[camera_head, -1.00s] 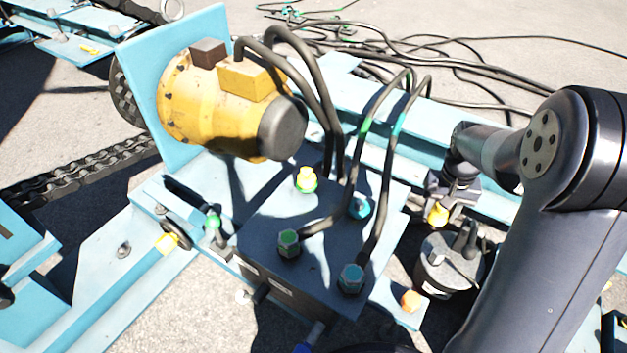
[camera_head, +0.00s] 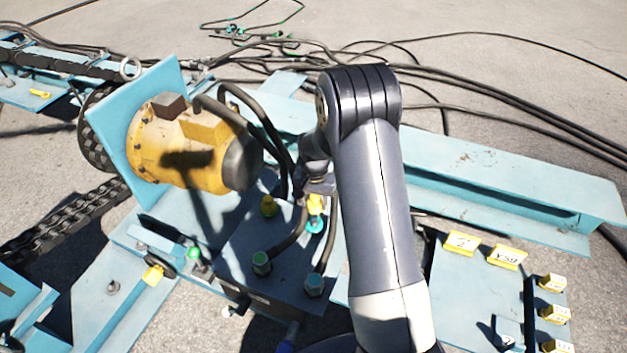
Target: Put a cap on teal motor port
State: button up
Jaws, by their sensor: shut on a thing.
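The motor block (camera_head: 240,262) sits below the yellow motor (camera_head: 165,150). The teal port (camera_head: 314,226) is on its right rear part, with its teal ring showing. My gripper (camera_head: 317,194) is shut on a yellow cap (camera_head: 316,205), directly above the teal port in the picture. I cannot tell whether the cap touches the port. My arm partly hides the gripper's fingers.
Hoses rise from a green fitting (camera_head: 261,262) and a teal fitting (camera_head: 314,284) in front of the port. More black hoses (camera_head: 262,125) arch behind it. Yellow number tags (camera_head: 461,243) sit on the blue frame at right.

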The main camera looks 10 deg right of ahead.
aim_at(314, 221)
jog(key=shift+w+r+m+p, duration=0.2)
jog(key=shift+r+m+p, duration=0.3)
jog(key=shift+p, duration=0.55)
jog(key=shift+c, duration=0.2)
jog(key=shift+w+f+p, duration=0.1)
jog(key=shift+f+p, duration=0.05)
jog(key=shift+p, duration=0.2)
notch_tip(314, 221, down, 7)
jog(key=b, duration=0.4)
jog(key=shift+f, duration=0.2)
jog(key=shift+f+b, duration=0.65)
jog(key=shift+b, duration=0.05)
jog(key=shift+f+b, duration=0.25)
jog(key=shift+b, duration=0.3)
jog(key=o, duration=1.2)
notch_tip(314, 221, up, 11)
jog(key=shift+f+p, duration=0.1)
jog(key=shift+p, duration=0.6)
